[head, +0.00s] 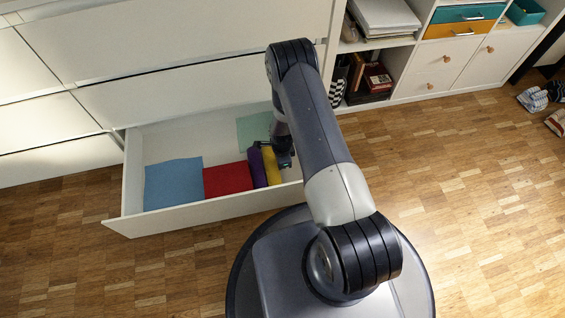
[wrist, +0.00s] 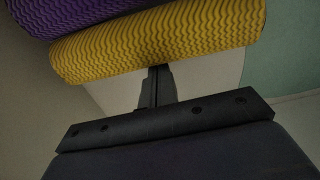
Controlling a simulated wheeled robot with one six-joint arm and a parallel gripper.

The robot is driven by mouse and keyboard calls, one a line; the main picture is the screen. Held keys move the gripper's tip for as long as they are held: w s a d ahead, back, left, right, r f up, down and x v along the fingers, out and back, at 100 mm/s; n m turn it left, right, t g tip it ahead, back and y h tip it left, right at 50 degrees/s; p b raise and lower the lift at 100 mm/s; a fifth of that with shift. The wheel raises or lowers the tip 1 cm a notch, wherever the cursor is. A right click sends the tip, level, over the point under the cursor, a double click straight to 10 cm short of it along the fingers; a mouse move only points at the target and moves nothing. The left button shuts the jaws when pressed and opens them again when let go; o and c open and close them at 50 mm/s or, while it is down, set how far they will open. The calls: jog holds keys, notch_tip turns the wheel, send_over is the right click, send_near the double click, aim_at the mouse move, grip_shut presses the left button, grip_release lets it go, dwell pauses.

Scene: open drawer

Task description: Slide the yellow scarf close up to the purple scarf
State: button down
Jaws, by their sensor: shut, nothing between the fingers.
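The yellow scarf (head: 271,167) is a rolled, ribbed bundle in the open drawer. The purple scarf (head: 257,168) is a similar roll just to its left. In the wrist view the yellow scarf (wrist: 160,42) lies alongside the purple scarf (wrist: 85,15), with little or no gap visible between them. My gripper (head: 284,160) is down in the drawer on the right side of the yellow scarf. In the wrist view its closed fingers (wrist: 157,75) are at the near side of the yellow scarf, seemingly touching it. The fingers hold nothing.
A red folded cloth (head: 227,179) lies left of the purple scarf, and a blue one (head: 173,183) farther left. A pale green cloth (head: 253,128) lies at the drawer's back. The drawer's front wall (head: 215,208) is close in front of the scarves.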

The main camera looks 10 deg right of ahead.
jog(key=d+b, duration=0.1)
jog(key=d, duration=0.3)
jog(key=shift+f, duration=0.15)
notch_tip(320, 180, up, 10)
jog(key=p, duration=0.4)
jog(key=shift+a, duration=0.1)
notch_tip(320, 180, down, 10)
jog(key=b, duration=0.4)
jog(key=a+p, duration=0.1)
jog(key=a, duration=0.3)
jog(key=shift+a+r, duration=0.1)
jog(key=shift+r, duration=0.1)
jog(key=shift+d+p, duration=0.3)
jog(key=shift+d, duration=0.65)
